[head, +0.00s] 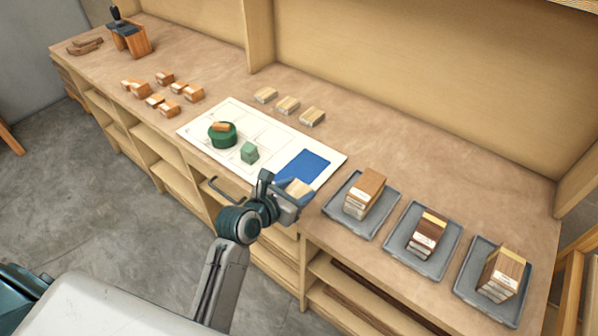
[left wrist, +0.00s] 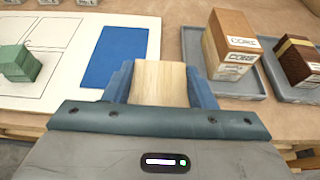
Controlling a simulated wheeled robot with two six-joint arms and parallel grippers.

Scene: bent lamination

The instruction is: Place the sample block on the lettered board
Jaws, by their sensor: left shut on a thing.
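The lettered board (head: 262,119) is a white panel with outlined fields and a blue rectangle (head: 303,166) at its right end; any letters are too small to read. My left gripper (head: 287,190) is shut on a pale wooden block (head: 298,187) at the board's front right edge. In the left wrist view the block (left wrist: 160,80) sits between the two blue fingers, just in front of the blue rectangle (left wrist: 116,56). Whether the block touches anything below is hidden. My right gripper is not in view.
A green round piece (head: 222,136) with a wooden block on top and a green block (head: 249,153) stand on the board. Three grey trays (head: 352,228) with stacked blocks lie right. Several loose blocks (head: 168,108) lie left, and three pale blocks (head: 288,104) behind.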

